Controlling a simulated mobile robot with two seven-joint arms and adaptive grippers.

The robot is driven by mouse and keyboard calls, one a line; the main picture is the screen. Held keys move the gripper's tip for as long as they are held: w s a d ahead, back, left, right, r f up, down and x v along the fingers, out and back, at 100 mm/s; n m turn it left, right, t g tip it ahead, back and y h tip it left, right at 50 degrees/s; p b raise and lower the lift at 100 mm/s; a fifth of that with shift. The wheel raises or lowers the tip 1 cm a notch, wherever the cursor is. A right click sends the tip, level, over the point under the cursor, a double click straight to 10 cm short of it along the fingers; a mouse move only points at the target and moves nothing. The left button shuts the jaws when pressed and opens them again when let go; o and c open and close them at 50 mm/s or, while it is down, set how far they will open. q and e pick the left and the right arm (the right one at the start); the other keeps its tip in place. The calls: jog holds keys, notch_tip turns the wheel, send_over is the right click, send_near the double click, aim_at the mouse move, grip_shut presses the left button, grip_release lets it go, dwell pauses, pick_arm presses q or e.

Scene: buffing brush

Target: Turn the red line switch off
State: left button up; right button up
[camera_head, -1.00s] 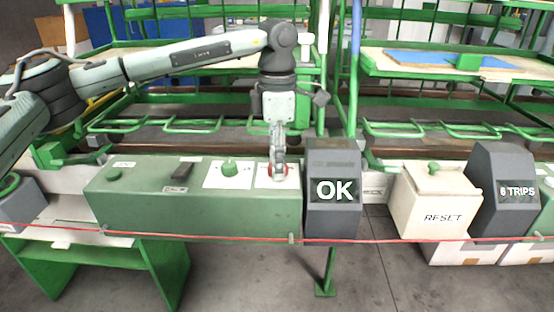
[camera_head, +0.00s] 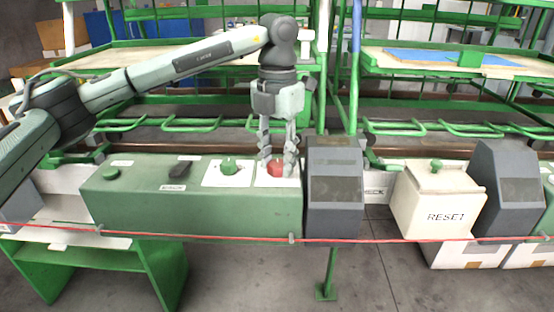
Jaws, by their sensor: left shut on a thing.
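The red line switch (camera_head: 276,168) is a red knob on a white plate at the right end of the green control box (camera_head: 200,212). My left gripper (camera_head: 277,168) points straight down over it from above. Its two fingers stand on the left and right sides of the red knob and are shut on it. The knob shows between the fingers, partly hidden by them. My right gripper is not in view.
Left of the switch on the box are a green knob (camera_head: 229,166), a black switch (camera_head: 181,168) and a green button (camera_head: 111,173). A dark display (camera_head: 334,190) stands close on the right. A white RESET box (camera_head: 438,200) is further right. A red cord (camera_head: 200,237) runs along the front.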

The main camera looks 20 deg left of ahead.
pick_arm(q)
jog(key=n, duration=0.7)
jog(key=shift+n, duration=0.3)
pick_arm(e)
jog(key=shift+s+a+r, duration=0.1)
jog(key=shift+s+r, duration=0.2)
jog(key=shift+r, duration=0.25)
pick_arm(q)
jog(key=shift+n, duration=0.4)
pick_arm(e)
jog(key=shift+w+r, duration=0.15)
pick_arm(q)
jog(key=o, duration=1.2)
jog(key=shift+c, duration=0.2)
